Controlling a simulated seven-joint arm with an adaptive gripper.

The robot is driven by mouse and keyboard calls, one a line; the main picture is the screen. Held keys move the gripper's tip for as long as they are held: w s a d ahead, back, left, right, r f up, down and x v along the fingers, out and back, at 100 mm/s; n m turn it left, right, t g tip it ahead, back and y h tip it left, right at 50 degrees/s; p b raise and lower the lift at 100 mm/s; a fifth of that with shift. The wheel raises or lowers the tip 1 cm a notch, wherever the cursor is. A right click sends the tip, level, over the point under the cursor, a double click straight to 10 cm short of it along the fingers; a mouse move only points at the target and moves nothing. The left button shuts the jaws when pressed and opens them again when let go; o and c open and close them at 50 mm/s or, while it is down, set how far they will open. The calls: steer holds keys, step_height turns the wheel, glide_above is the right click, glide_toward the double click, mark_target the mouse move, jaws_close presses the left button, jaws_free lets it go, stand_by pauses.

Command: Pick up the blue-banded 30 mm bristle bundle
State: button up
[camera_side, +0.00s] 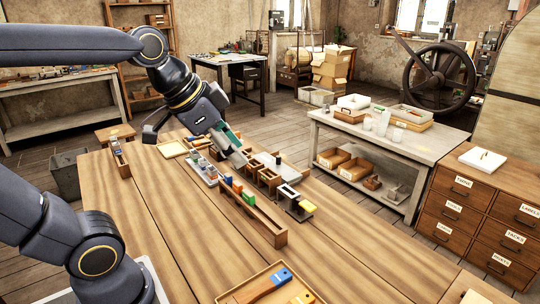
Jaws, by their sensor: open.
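My gripper (236,156) points down and to the right over the middle of the wooden table, and its jaws are open. A pale tray (211,181) with several small coloured pieces lies just left of it. A long wooden rack (268,232) stands in front, with small orange and green pieces at its far end. These pieces are too small for me to tell which one is the blue-banded 30 mm bristle bundle.
Several small wooden bins (270,177) stand right of the gripper, near a dark fixture with a yellow block (307,207). A wooden tray (236,297) holding a blue-ended brush (272,284) lies at the front edge.

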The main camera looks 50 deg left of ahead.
steer(key=w+a, duration=0.5)
steer(key=w, duration=0.2)
steer(key=n+g, duration=0.2)
steer(key=n, duration=0.3)
glide_above(227, 175)
steer(key=s, duration=0.2)
steer(key=f, duration=2.2)
steer(key=shift+w+a+f, duration=0.1)
steer(key=shift+w+a, duration=0.1)
steer(key=x, duration=0.6)
steer(key=shift+s+f, duration=0.15)
steer(key=shift+f, duration=0.2)
